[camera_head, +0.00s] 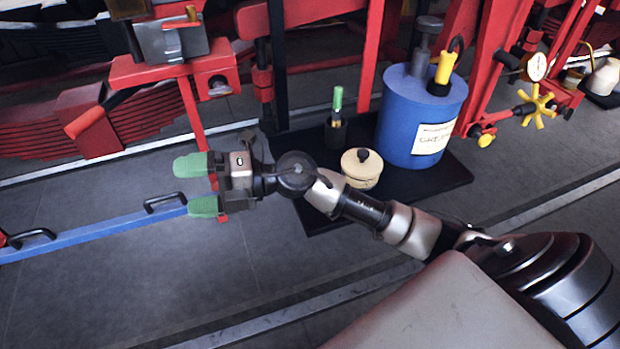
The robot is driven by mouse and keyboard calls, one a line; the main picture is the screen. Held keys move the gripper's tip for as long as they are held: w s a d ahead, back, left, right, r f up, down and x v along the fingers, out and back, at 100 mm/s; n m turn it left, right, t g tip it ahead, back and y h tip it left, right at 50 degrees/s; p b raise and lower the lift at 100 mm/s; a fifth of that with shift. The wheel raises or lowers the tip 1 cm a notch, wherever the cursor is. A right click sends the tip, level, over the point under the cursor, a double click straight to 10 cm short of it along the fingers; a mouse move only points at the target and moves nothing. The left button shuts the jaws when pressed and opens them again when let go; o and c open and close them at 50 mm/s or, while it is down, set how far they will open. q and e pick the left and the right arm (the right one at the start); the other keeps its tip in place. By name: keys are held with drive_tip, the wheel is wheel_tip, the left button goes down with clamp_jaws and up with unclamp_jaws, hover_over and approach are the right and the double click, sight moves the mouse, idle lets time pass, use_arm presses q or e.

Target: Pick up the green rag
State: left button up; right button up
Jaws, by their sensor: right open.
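I do not see a green rag in the head view. My right gripper (192,186) reaches in from the right and points left, with its two green-tipped fingers spread apart. Nothing shows between the fingers. It is above the grey floor, close to the right end of a blue bar (95,234) with black handles. I cannot tell whether the lower finger touches the bar. My left gripper is not in view.
A black mat (440,187) on the right carries a blue drum (420,115) with a label, a cream lidded pot (361,170) and a green-topped tool in a dark holder (336,130). Red machinery (170,70) stands behind. Rails cross the floor (120,290), which is clear at the lower left.

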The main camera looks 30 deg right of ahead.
drive_tip(key=w+d+f+n+g+h, duration=0.1)
drive_tip(key=w+d+f+g+h, duration=0.15)
drive_tip(key=d+h, duration=0.85)
drive_tip(key=w+d+f+g+h, duration=0.2)
drive_tip(key=d+f+g+h, duration=0.3)
drive_tip(key=d, duration=0.9)
drive_tip(key=shift+s+d+f+t+h+p, duration=0.2)
drive_tip(key=shift+f+t+h+p, duration=0.15)
drive_tip(key=shift+f, duration=0.25)
drive_tip(key=shift+s+d+f+t+h+p, duration=0.1)
drive_tip(key=shift+d+f+t+h, duration=0.1)
drive_tip(key=shift+f+h, duration=0.35)
drive_tip(key=shift+w+a+f+p, duration=0.15)
drive_tip(key=shift+f+p, duration=0.35)
drive_tip(key=shift+f, duration=1.05)
drive_tip(key=shift+w+a+f+p, duration=0.1)
drive_tip(key=shift+f+p, duration=0.35)
drive_tip(key=shift+f, duration=1.05)
drive_tip(key=c, duration=1)
drive_tip(key=shift+r, duration=0.15)
